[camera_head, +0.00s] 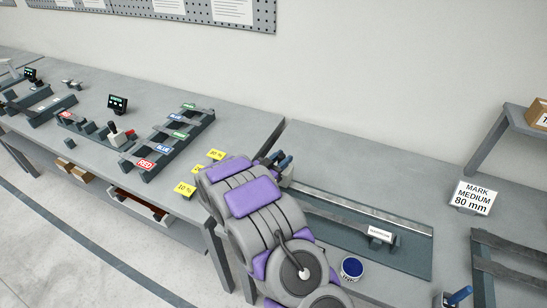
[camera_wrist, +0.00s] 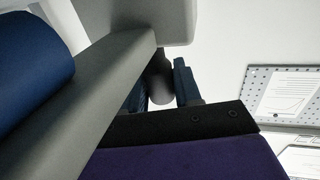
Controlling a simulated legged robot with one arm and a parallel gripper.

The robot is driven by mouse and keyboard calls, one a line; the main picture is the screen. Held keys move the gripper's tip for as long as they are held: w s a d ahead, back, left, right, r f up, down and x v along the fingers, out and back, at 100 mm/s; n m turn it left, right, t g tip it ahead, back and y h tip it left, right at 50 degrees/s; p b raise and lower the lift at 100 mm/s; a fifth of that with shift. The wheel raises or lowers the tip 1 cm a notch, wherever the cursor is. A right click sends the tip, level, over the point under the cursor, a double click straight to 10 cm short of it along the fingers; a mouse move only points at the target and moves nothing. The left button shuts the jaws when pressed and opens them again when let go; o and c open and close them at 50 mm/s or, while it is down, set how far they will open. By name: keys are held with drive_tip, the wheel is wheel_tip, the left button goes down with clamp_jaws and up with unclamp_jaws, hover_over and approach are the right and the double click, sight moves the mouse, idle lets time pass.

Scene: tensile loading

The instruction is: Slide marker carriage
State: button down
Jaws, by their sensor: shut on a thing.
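The marking fixture (camera_head: 415,262) is a dark base with a long light metal rail (camera_head: 360,206) on the right bench. My gripper (camera_head: 283,161) is at the rail's far left end, partly hidden by my arm. In the wrist view, its two blue fingers (camera_wrist: 162,84) are shut on a dark rounded knob (camera_wrist: 160,92). The knob appears to belong to the marker carriage, but the carriage body is hidden behind my arm and wrist. A small block with a white label (camera_head: 380,234) sits on the fixture nearer the front right.
A round blue pad (camera_head: 352,267) lies in front. Another dark fixture (camera_head: 510,250) is at right. The left bench holds a colour-labelled rack (camera_head: 175,140) and yellow cards (camera_head: 185,190).

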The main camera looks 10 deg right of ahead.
drive_tip(key=shift+s+d+r, duration=0.1)
drive_tip(key=shift+s+d, duration=0.55)
drive_tip(key=shift+d, duration=0.25)
drive_tip(key=c, duration=0.9)
unclamp_jaws()
drive_tip(key=shift+a, duration=0.1)
drive_tip(key=p+v, duration=0.2)
drive_tip(key=v, duration=1.5)
drive_tip(key=shift+a+p, duration=0.1)
drive_tip(key=shift+p, duration=0.2)
